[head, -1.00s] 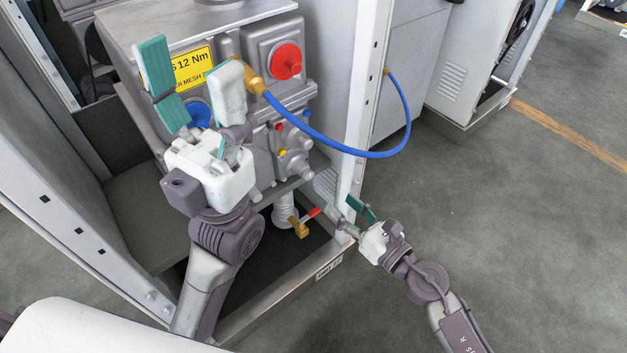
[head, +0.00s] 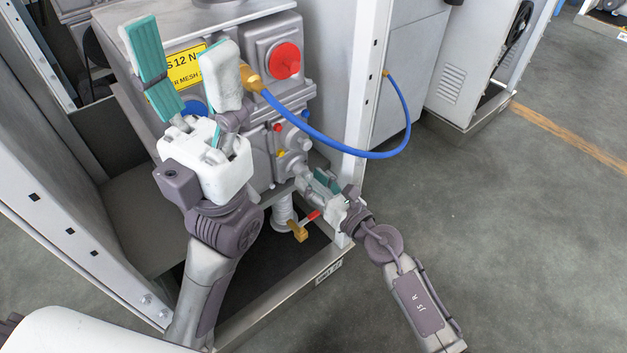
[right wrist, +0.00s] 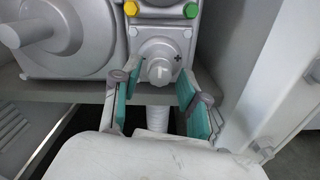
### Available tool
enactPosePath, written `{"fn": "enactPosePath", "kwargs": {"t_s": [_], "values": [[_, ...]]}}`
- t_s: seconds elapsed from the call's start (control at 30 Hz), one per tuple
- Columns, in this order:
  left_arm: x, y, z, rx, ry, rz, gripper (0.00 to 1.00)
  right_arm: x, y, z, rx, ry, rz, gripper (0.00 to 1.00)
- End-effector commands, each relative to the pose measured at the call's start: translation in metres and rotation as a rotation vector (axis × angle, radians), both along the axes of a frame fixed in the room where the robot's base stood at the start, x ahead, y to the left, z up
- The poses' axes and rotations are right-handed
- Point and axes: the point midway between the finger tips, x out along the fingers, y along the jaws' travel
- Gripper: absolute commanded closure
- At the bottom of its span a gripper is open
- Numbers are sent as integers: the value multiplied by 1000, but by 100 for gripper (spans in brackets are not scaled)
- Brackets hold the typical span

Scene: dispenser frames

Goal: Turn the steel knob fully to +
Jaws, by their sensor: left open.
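The steel knob (right wrist: 157,72) is a pale grey round knob on a grey square housing in the right wrist view. A dark + mark (right wrist: 177,60) is on the housing, up and right of the knob. My right gripper (right wrist: 154,86) is open, its green-padded fingers apart on either side of the knob, with gaps still showing. In the head view, my right gripper (head: 322,182) is low at the machine's front and hides much of the knob area. My left gripper (head: 185,62) is open and empty, held up in front of the machine's yellow label.
A red knob (head: 286,60) and a blue hose (head: 330,145) are on the machine's front. Yellow (right wrist: 131,8) and green (right wrist: 191,10) buttons sit above the steel knob. A brass valve (head: 299,231) is below. A cabinet post (head: 361,110) stands close right.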

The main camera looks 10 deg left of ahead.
Motion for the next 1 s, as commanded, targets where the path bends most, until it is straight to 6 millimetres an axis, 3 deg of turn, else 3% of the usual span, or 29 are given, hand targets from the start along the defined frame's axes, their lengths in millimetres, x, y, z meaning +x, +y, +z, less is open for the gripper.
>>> {"fn": "enactPosePath", "kwargs": {"t_s": [0.03,0.2,0.23,0.67,1.0], "values": [[0,0,0,-1,0,0,35,0,0,0,0,0,0,70],[0,0,0,-3,1,0,35,0,0,0,0,0,0,98],[0,0,0,-3,1,0,35,0,0,0,0,0,0,100],[0,1,3,-8,9,-1,35,0,-1,1,45,60,-1,100],[4,2,-11,-7,89,-3,35,0,-1,2,207,270,-1,100]]}}
